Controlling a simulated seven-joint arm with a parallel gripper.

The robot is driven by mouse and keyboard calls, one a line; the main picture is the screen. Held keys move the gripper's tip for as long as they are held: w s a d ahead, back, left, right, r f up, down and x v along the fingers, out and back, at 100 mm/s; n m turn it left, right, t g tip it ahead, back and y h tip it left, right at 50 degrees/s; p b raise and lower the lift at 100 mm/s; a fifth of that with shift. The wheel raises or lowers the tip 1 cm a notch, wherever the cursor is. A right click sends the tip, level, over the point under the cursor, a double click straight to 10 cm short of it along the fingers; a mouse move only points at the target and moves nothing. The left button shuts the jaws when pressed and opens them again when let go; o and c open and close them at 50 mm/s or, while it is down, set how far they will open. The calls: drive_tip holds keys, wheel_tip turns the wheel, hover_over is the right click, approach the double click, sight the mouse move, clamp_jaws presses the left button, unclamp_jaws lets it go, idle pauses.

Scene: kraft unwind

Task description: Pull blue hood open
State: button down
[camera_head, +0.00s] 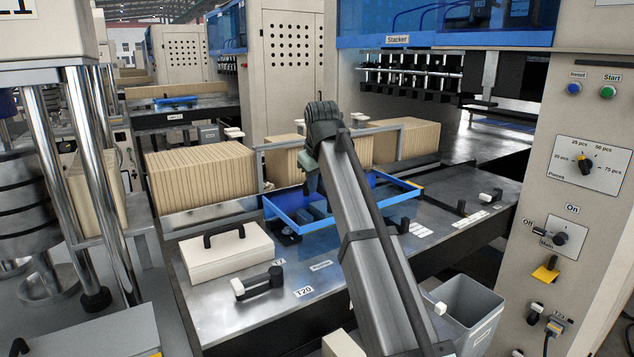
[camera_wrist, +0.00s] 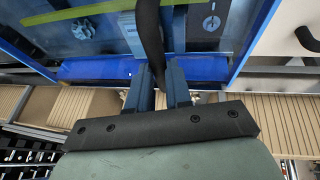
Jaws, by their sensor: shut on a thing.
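The blue hood (camera_head: 281,214) is a blue frame with a clear panel, low over the grey metal table in the middle of the head view. Part of it is hidden behind my arm. In the wrist view the blue hood (camera_wrist: 95,70) fills the upper half, and the machine surface shows through its panel. A black bar handle (camera_wrist: 150,35) runs down between my fingers. My gripper (camera_wrist: 157,82) is shut on this handle. In the head view my gripper (camera_head: 311,182) is above the hood's left part, mostly hidden by my arm.
A cream case with a black handle (camera_head: 228,250) and a black-and-white lever (camera_head: 259,284) stand at the table's front left. Stacks of brown card (camera_head: 200,172) stand behind the hood. A grey bin (camera_head: 470,310) and a control panel (camera_head: 585,165) are at the right.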

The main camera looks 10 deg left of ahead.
drive_tip(key=shift+w+d, duration=0.1)
drive_tip(key=w+d, duration=2.5)
drive_tip(key=c, duration=1.1)
unclamp_jaws()
drive_tip(key=shift+o, duration=0.2)
drive_tip(key=v, duration=1.3)
drive_tip(key=shift+s+r, duration=0.25)
drive_tip(key=shift+r, duration=0.1)
